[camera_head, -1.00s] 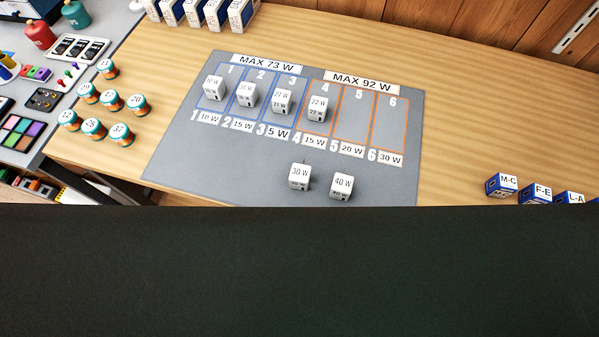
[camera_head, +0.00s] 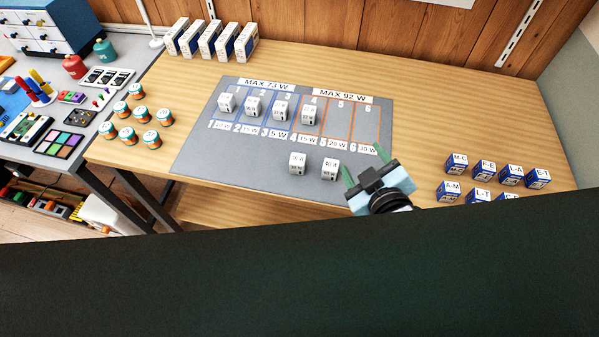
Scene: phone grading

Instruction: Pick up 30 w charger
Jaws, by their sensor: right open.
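The 30 W charger (camera_head: 297,163) is a white cube on the front part of the grey mat (camera_head: 240,176), below the numbered slots. The 40 W charger (camera_head: 330,167) stands just to its right, with a small gap between them. My right gripper (camera_head: 362,162) is at the mat's right front edge, to the right of both cubes. Its two green fingers are spread and empty, pointing away from me. My left gripper is not in view.
White chargers (camera_head: 253,106) stand in slots 1 to 4; slots 5 and 6 are empty. Blue boxes (camera_head: 482,171) stand on the right, several round jars (camera_head: 127,135) on the left and white boxes (camera_head: 222,42) at the back. A dark surface (camera_head: 300,280) hides the near area.

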